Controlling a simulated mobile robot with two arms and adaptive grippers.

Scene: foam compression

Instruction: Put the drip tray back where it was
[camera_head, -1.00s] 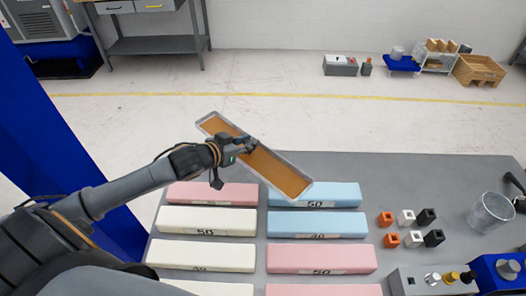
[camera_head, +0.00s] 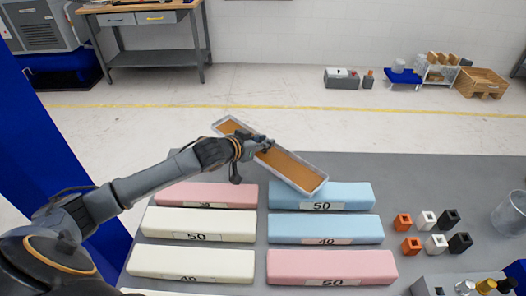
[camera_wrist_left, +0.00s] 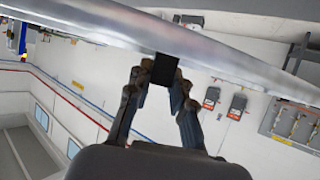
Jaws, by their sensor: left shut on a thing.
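The drip tray (camera_head: 300,172) is a long, shallow silver tray with an orange-brown inside. It is held over the far edge of the grey table (camera_head: 420,172), slanting from upper left to lower right. My left gripper (camera_head: 262,146) is shut on the tray's long side near its middle. In the left wrist view the tray's metal side (camera_wrist_left: 110,32) crosses the top, with the gripper's fingers (camera_wrist_left: 160,72) closed at its edge. The tray's near right end is close to a blue foam block (camera_head: 330,192); I cannot tell whether they touch. My right gripper is not in view.
Pink, white and blue foam blocks with number labels lie in two columns on the table. Small orange, white and black cubes (camera_head: 428,220) stand to the right. A clear cup (camera_head: 500,214) stands at the right edge. The table's far right part is bare.

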